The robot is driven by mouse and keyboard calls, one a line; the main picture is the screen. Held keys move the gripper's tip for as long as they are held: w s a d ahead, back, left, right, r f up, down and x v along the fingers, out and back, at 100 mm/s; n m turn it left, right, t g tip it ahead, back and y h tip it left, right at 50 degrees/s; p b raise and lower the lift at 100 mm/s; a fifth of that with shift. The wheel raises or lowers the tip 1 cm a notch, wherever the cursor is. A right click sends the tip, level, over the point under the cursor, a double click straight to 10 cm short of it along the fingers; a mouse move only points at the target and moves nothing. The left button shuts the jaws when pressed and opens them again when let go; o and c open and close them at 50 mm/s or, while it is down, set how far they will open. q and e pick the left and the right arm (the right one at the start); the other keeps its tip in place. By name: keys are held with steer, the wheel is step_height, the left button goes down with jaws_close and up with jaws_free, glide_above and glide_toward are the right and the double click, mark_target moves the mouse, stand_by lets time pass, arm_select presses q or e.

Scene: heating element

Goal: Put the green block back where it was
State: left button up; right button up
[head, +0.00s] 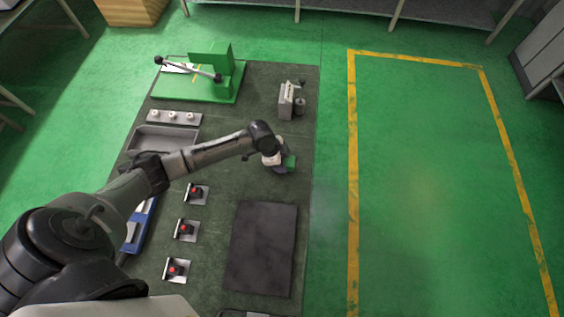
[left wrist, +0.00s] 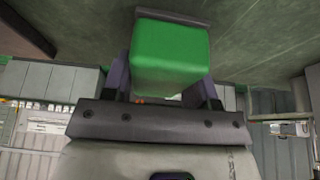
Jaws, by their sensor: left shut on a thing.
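The green block (head: 289,162) is at the tip of my left arm, above the dark work table (head: 225,170) near its right edge. My left gripper (head: 279,161) is shut on it. In the left wrist view the green block (left wrist: 170,55) fills the space between the two fingers of the left gripper (left wrist: 165,88), and a thin grey piece shows at its far end. I cannot tell whether the block touches the table. My right gripper is not in view.
A green fixture with a lever (head: 210,82) stands at the table's back. A small grey device (head: 287,101) is behind the block. A dark flat plate (head: 262,247) lies in front. Several red buttons (head: 186,228) and a grey tray (head: 165,139) lie to the left.

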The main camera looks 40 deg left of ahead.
arm_select(q)
steer(key=shift+f, duration=0.8)
steer(key=shift+f, duration=0.2)
steer(key=o, duration=0.9)
steer(key=v, duration=1.2)
steer(key=s+d+f, duration=0.1)
steer(key=s+d, duration=0.3)
steer(key=s+d+f+n, duration=0.1)
steer(key=s+d, duration=0.3)
steer(key=s+d+f+n, duration=0.1)
steer(key=s+d, duration=0.3)
steer(key=d, duration=0.1)
steer(key=shift+s+f+p, duration=0.1)
steer(key=shift+p, duration=0.3)
steer(key=s+r+n+t+y, duration=0.1)
steer(key=s+r+n+y, duration=0.2)
steer(key=s+n, duration=0.3)
steer(key=s, duration=0.5)
steer(key=shift+s+a+r+n+y, duration=0.25)
steer(key=shift+a+r+n+y, duration=0.05)
steer(key=shift+a+r+n, duration=0.1)
